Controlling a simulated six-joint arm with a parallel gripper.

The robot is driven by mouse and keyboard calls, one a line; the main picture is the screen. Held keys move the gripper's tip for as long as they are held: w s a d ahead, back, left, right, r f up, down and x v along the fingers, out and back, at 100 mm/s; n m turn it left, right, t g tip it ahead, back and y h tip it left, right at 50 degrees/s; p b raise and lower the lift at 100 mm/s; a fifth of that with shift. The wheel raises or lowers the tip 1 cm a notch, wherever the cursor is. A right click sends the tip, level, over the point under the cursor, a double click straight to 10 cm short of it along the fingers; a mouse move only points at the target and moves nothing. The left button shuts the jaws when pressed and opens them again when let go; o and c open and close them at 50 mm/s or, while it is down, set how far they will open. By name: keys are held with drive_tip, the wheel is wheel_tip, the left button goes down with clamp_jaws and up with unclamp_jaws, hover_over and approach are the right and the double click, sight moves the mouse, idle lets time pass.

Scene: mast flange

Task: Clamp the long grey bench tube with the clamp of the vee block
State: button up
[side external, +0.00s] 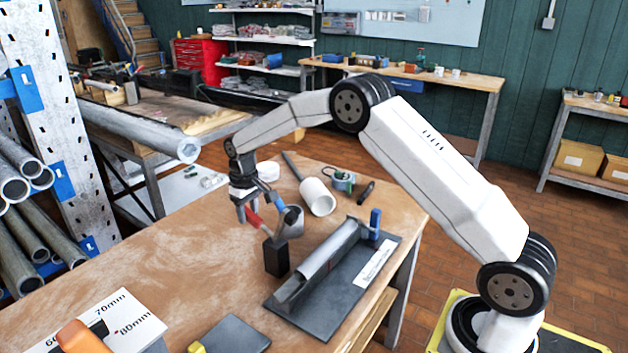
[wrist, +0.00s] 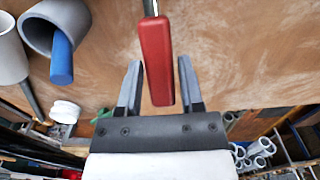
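A long grey tube (side external: 322,262) lies along a dark grey base (side external: 318,312) that looks like the vee block, on the bench. A black block (side external: 276,258) stands at the base's left edge; a clamp lever with a red handle (side external: 253,219) rises from it, tilted up to the left. My gripper (side external: 247,213) is at this handle. In the wrist view, the red handle (wrist: 157,62) lies between the two fingers of my gripper (wrist: 158,85), with a gap visible at least on the right. The fingers look open, not pressed on it.
A blue upright part (side external: 375,224) is at the base's far end. A white cylinder (side external: 318,198) lies behind.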

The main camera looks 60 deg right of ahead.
clamp_jaws()
idle(1.2)
